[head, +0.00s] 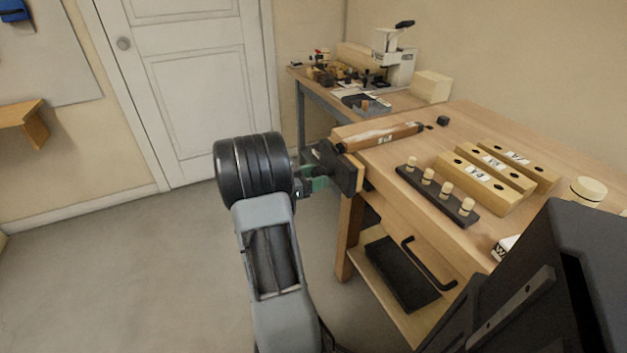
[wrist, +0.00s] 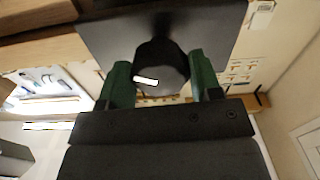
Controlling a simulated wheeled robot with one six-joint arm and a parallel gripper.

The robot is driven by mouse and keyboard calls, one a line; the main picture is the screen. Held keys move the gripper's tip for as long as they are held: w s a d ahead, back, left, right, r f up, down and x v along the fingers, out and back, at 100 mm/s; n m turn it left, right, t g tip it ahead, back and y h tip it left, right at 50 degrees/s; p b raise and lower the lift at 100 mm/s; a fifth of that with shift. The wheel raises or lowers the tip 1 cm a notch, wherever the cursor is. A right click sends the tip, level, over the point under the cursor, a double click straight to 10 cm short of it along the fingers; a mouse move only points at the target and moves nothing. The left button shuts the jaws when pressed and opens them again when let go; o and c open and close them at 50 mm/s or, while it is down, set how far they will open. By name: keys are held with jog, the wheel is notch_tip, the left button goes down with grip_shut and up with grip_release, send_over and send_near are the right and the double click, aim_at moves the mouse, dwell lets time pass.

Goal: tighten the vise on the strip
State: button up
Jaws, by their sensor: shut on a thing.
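The vise (head: 346,172) is on the left end of the workbench, with a dark outer plate and a wooden jaw face. My gripper (head: 312,184) is at its outer side, with green fingers around the vise's handle end. In the wrist view my gripper (wrist: 161,72) has one green finger on each side of a round black knob (wrist: 158,58) with a white mark, in front of the vise's dark plate (wrist: 105,38). A brown strip-like piece (head: 385,136) with a label lies along the bench's end by the vise. Whether the jaws touch it cannot be told.
The workbench (head: 395,160) holds a dark peg rack (head: 436,196), several labelled wooden blocks (head: 486,176) and a small black cube (head: 443,121). A black tray (head: 402,274) sits on the lower shelf. A second bench with a white machine (head: 394,60) stands behind. The floor at left is clear.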

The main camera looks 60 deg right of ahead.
jog(key=shift+f+b, duration=0.1)
jog(key=shift+b, duration=0.3)
jog(key=shift+f+m+b, duration=0.15)
jog(key=shift+m+b, duration=0.25)
jog(key=shift+b, duration=0.35)
jog(key=shift+s+m+b, duration=0.1)
jog(key=shift+m+b, duration=1.5)
jog(key=shift+b, duration=2.55)
jog(key=shift+b, duration=0.5)
jog(key=shift+m+b, duration=0.4)
jog(key=shift+b, duration=0.2)
jog(key=shift+m+b, duration=1.2)
jog(key=shift+b, duration=2)
jog(key=shift+m, duration=0.6)
